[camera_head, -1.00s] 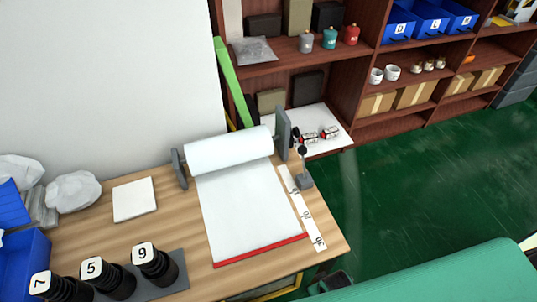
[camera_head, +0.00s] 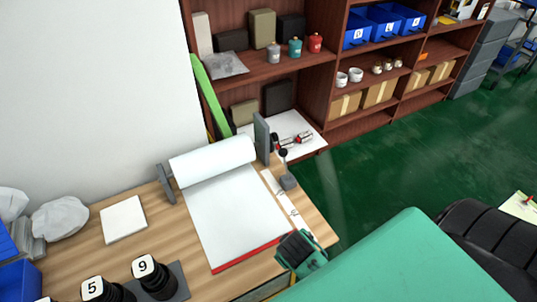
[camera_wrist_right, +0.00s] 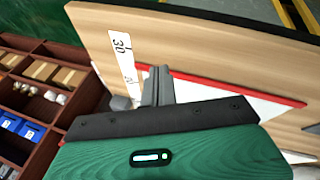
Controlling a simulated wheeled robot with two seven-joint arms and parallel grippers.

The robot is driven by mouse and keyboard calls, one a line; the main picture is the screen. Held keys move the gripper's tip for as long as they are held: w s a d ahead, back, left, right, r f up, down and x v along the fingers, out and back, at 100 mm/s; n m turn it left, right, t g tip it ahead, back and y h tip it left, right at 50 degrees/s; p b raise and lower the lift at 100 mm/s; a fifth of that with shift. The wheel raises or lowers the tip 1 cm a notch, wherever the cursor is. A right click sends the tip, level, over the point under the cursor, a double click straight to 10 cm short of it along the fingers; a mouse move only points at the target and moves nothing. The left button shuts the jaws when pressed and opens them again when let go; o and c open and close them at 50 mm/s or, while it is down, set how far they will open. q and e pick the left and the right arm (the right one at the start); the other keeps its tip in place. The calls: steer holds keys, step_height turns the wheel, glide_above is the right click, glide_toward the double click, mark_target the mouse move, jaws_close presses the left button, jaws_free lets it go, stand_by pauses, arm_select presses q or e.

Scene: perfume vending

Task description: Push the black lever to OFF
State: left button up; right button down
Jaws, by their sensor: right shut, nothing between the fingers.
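The black lever (camera_head: 283,154) has a round black knob and stands on a small grey base (camera_head: 289,182) near the right end of the wooden table, beside the paper roll holder. My right gripper (camera_head: 294,240) is at the table's front right corner, in front of the lever and apart from it. In the right wrist view its fingers (camera_wrist_right: 157,85) are shut together with nothing between them. A small grey block shows left of the fingers there; I cannot tell whether it is the lever's base. No OFF marking can be read. My left gripper is not in view.
A white paper roll (camera_head: 212,160) with its sheet (camera_head: 235,215) covers the middle of the table. A numbered ruler strip (camera_head: 280,198) lies between sheet and lever. Black cylinders (camera_head: 155,278) stand at the front left. A brown shelf (camera_head: 315,95) stands behind.

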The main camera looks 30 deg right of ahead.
steer(key=w+d+h, duration=0.1)
steer(key=w, duration=0.1)
steer(key=w+d+h, duration=0.1)
steer(key=w, duration=0.1)
steer(key=w+d+h, duration=0.1)
steer(key=w, duration=0.2)
steer(key=shift+d+f+n+t, duration=0.25)
steer(key=shift+f+n+t, duration=0.1)
steer(key=shift+n+t, duration=0.05)
steer(key=w+h, duration=0.1)
steer(key=w, duration=0.1)
steer(key=w+d+r+n+t+h, duration=0.1)
steer(key=w, duration=0.2)
steer(key=w+d+h, duration=0.1)
steer(key=w, duration=0.1)
steer(key=shift+w+r+n+h, duration=0.2)
steer(key=shift+r+n+h, duration=0.1)
steer(key=shift+r+h, duration=0.1)
steer(key=w+a+r+n+t+h, duration=0.1)
steer(key=w+r+n+t+h, duration=0.2)
steer(key=w+r, duration=0.3)
steer(key=w+n+h, duration=0.1)
steer(key=w, duration=0.4)
steer(key=shift+a+t, duration=0.25)
steer(key=shift+t, duration=0.15)
